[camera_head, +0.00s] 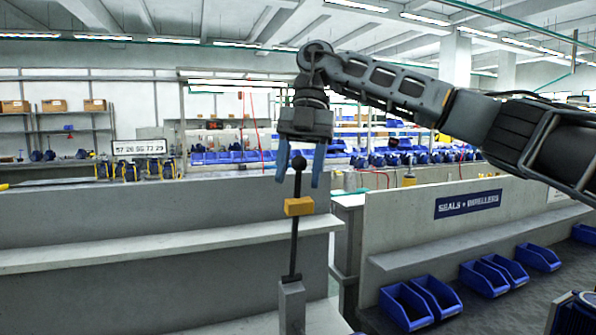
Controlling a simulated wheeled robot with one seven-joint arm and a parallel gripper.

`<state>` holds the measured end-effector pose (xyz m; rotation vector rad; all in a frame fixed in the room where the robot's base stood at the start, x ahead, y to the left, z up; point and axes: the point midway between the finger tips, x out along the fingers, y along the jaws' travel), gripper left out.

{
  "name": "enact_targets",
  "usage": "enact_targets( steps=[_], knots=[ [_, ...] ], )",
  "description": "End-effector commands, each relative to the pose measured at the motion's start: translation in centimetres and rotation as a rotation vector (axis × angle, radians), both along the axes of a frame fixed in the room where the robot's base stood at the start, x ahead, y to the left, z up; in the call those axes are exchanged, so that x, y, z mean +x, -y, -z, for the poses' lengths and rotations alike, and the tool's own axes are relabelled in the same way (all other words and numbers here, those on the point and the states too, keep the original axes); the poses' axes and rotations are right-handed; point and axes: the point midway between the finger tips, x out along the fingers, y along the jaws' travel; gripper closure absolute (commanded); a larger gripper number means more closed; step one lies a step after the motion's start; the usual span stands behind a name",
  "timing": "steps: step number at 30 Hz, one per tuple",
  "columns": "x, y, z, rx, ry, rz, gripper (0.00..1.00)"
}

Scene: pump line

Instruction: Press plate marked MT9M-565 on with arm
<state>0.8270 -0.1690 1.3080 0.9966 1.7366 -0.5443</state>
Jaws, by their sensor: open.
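My gripper (299,180) hangs pointing down near the picture's middle, its two blue fingers apart. Between the fingers, in this view, is the black ball top (298,163) of a thin dark rod. An orange-yellow block (298,206) sits partway down the rod, below the fingertips. The rod rises, slightly tilted, from a grey post (292,306). I cannot tell whether the fingers touch the ball or how they differ in depth. No plate with a readable MT9M-565 marking shows in this view.
A grey wall with a ledge (150,249) spans the left. At right, a wall carries a "SEALS + IMPELLERS" sign (468,204), with blue bins (407,307) below. A white number sign (139,147) and blue pumps (125,170) stand behind. A gap separates the two walls.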

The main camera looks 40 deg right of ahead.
Motion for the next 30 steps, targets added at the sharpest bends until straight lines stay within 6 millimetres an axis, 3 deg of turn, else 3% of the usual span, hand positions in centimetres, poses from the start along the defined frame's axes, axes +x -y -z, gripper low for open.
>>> enact_targets(
  steps=[11,28,30],
  knots=[
    [-0.11,-0.30,0.70,0.001,0.001,0.000,0.46],
    [-0.10,-0.30,0.66,0.001,0.001,-0.001,0.99],
    [-0.10,-0.30,0.66,0.001,0.001,-0.001,1.00]
  ],
)
